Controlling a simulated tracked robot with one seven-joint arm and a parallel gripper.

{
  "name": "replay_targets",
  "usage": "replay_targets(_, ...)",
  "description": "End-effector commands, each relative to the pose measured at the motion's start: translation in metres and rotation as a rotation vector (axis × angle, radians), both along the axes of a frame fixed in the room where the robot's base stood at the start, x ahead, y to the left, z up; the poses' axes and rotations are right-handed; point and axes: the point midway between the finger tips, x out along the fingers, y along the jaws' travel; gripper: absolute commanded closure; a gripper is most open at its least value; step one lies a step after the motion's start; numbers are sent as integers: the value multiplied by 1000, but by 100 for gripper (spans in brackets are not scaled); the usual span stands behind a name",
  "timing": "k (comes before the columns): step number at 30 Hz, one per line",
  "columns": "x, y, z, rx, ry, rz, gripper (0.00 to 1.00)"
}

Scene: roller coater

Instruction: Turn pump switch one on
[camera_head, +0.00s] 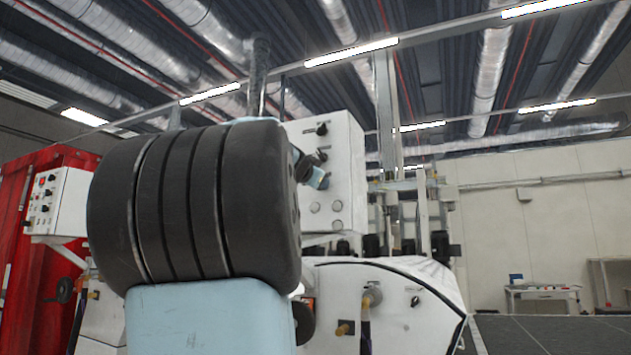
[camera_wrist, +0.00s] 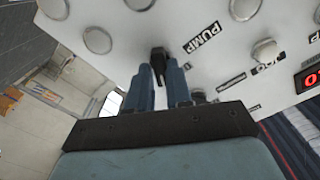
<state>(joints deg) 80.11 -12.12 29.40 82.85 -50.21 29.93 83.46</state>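A black switch knob (camera_wrist: 158,54) sticks out from a white control panel (camera_wrist: 120,22) in the wrist view. A label reading PUMP (camera_wrist: 201,38) is beside it. My gripper (camera_wrist: 160,68) has two blue fingers standing apart, one on each side of the knob's dark handle. I cannot tell whether either finger touches it. In the head view, my gripper (camera_head: 318,178) is at the left edge of the white panel (camera_head: 345,165), partly hidden by my own arm. The knob between the fingers is not clear there.
Other round grey buttons and a red digital display (camera_wrist: 314,77) are on the panel in the wrist view. In the head view, another black knob (camera_head: 322,129) is higher on the panel. A white machine body (camera_head: 400,295) stands below. A second control box (camera_head: 60,203) is at left.

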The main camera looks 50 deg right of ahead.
Motion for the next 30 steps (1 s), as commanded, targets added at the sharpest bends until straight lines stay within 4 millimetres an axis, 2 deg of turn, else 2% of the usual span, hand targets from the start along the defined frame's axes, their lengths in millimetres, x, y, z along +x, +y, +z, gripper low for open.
replay_targets(1, -3, -6, -4, 8, 2, -9, 78)
replay_targets(7, -2, -3, -2, 5, 1, -5, 59)
replay_targets(17, -1, 3, -1, 1, 1, 0, 58)
replay_targets(23, -7, 26, 0, -2, 2, 2, 58)
replay_targets(30, -22, 70, -1, -1, 1, -1, 58)
